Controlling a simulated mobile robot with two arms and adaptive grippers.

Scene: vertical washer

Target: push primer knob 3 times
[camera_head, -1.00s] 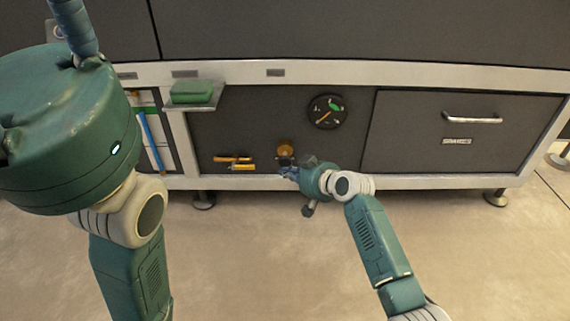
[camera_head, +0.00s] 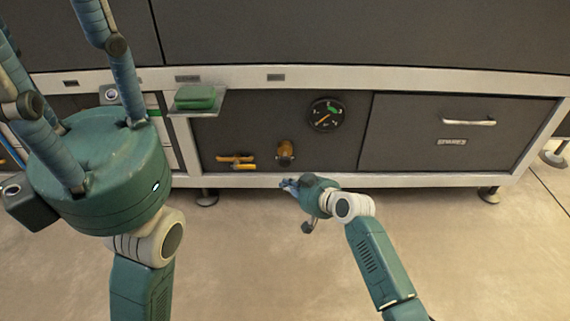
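The round amber knob (camera_head: 285,151), which looks like the primer knob, is on the dark lower panel, right of the orange lever (camera_head: 236,159) and below the gauge (camera_head: 325,114). My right gripper (camera_head: 290,186) is just below and in front of the knob, with a visible gap between them. Its small blue fingers point up and left, and I cannot tell whether they are open or shut. My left gripper (camera_head: 83,110) is large at the left, close to the camera. Its blue fingers are spread apart and nothing shows between them; some run out of the frame.
A green block (camera_head: 195,96) sits on a small shelf (camera_head: 208,106) left of the panel. A drawer (camera_head: 450,137) with a metal handle (camera_head: 468,122) is at the right. The washer stands on feet, and the floor (camera_head: 260,260) before it is clear.

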